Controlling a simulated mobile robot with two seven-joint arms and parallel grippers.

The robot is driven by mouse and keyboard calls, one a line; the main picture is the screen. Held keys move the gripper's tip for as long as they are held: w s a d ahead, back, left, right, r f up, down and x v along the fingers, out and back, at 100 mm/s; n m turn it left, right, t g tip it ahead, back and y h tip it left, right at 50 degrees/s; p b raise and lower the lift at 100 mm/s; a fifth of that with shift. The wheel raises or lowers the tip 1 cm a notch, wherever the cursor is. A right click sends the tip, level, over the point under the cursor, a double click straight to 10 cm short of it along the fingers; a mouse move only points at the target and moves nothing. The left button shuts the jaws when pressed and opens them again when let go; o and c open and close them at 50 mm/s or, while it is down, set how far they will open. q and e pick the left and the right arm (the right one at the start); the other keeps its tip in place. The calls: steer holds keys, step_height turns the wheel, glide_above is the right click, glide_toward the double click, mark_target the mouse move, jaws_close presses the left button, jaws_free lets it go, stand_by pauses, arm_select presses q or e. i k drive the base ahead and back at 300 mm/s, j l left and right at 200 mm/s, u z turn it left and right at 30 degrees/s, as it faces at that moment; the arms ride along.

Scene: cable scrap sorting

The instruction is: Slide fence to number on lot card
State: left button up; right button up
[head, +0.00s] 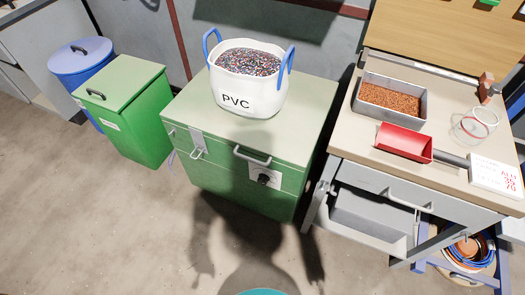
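A white card (485,180) with red lettering and figures lies at the right front corner of the wooden-topped workbench (350,140). It looks like the lot card; its text is tilted and too small to read surely. Neither of my grippers is in the picture.
The bench holds a metal tray (425,99) of copper granules, a red scoop (403,142), and a clear glass jar (470,127). A white PVC tub (232,99) stands on a green cabinet (185,108). Green (140,125) and blue (85,55) bins stand left. The foreground floor (90,220) is clear.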

mark_target(487, 93)
steer(key=z, duration=1.45)
steer(key=i+l+u, duration=0.1)
steer(key=u, duration=0.3)
steer(key=i+l+u, duration=0.1)
steer(key=l+u, duration=0.85)
steer(key=u, duration=0.15)
steer(key=i, duration=0.05)
